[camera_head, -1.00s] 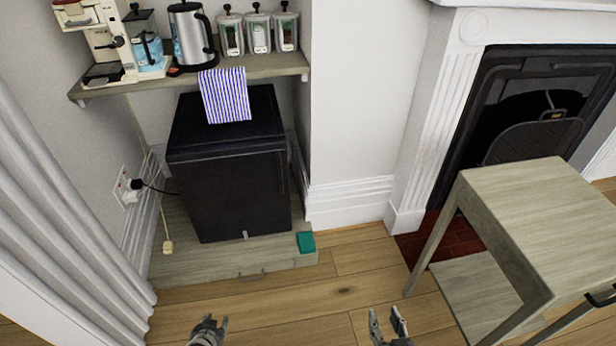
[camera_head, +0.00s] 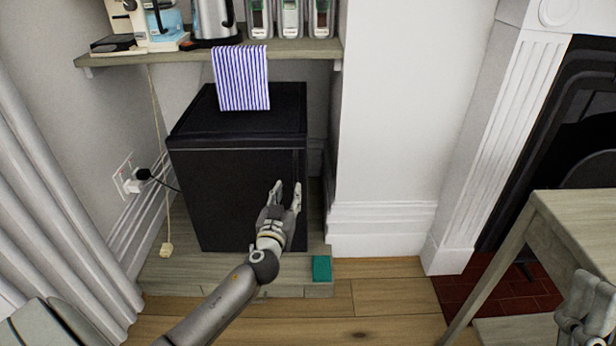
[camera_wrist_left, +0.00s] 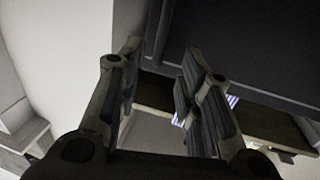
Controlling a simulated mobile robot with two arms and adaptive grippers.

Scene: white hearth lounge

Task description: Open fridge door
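The fridge (camera_head: 235,190) is a small black box on a low wooden plinth below the shelf. Its front door looks shut. A narrow upright strip (camera_head: 297,162) runs near the door's right edge. My left gripper (camera_head: 287,186) is in front of the right part of the door, fingers apart and nothing held. In the left wrist view the open fingers (camera_wrist_left: 160,60) point at the dark fridge front (camera_wrist_left: 250,45), with a dark upright edge between the tips. I cannot tell whether they touch it. My right gripper (camera_head: 582,300) is at the right picture edge, its fingers unclear.
A wooden shelf (camera_head: 180,57) holds a kettle, coffee machine and jars above the fridge. A striped cloth (camera_head: 241,80) hangs from it. A green block (camera_head: 322,268) lies at the plinth's right. A wooden table (camera_head: 590,225) stands right. A curtain (camera_head: 50,190) hangs left.

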